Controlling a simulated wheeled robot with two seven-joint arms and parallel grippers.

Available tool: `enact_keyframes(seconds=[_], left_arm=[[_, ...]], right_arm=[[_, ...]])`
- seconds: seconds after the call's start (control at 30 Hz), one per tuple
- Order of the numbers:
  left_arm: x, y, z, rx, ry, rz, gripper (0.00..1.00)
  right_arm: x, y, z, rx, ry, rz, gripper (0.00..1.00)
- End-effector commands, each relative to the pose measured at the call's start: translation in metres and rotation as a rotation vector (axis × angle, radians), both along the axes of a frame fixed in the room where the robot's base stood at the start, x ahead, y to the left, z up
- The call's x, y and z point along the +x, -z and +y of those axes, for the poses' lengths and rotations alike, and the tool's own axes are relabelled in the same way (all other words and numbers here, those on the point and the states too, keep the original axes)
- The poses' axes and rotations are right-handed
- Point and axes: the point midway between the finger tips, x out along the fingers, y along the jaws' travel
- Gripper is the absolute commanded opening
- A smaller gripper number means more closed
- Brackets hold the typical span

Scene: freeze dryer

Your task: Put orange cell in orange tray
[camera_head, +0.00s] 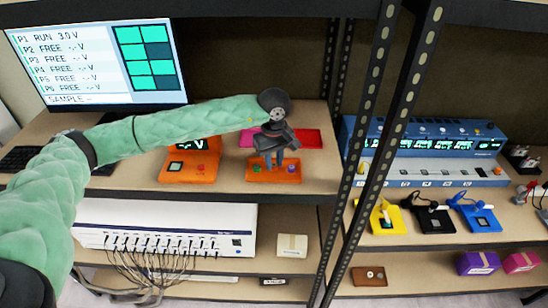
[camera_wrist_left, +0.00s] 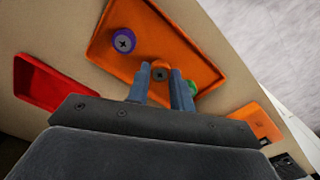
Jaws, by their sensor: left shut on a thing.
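The orange tray (camera_head: 262,177) lies on the upper shelf under my left gripper (camera_head: 274,160). In the left wrist view the tray (camera_wrist_left: 108,62) shows below the blue fingers (camera_wrist_left: 161,72). My left gripper is shut on the orange cell (camera_wrist_left: 160,66), which shows between the fingertips over the tray. I cannot tell whether the cell touches the tray floor. A purple cell (camera_wrist_left: 122,40) stands in the tray, also seen in the head view (camera_head: 291,169). A green cell (camera_head: 256,168) is at the tray's left side in the head view. My right gripper is not in view.
A red tray (camera_head: 308,139) and a magenta tray (camera_head: 247,138) lie behind the orange tray. An orange meter (camera_head: 188,172) stands to its left. A black shelf post (camera_head: 345,190) rises to the right. A monitor (camera_head: 90,65) stands at the back left.

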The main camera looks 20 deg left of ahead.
Motion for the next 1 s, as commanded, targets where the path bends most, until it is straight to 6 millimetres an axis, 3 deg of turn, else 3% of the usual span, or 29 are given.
enact_keyframes(seconds=[0.7, 0.73, 0.8, 1.0], left_arm=[[0.0, 0.008, 0.0, 0.0, 0.0, 0.0, 0.1], [0.0, 0.007, 0.0, 0.0, 0.0, 0.0, 0.28], [0.0, 0.007, 0.0, 0.0, 0.0, 0.0, 0.42], [0.0, 0.007, 0.0, 0.0, 0.0, 0.0, 0.44]], right_arm=[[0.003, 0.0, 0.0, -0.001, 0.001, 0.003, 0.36], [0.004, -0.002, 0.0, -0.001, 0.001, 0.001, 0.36], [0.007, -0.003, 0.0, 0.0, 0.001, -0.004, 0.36], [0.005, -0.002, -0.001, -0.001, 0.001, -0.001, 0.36]])
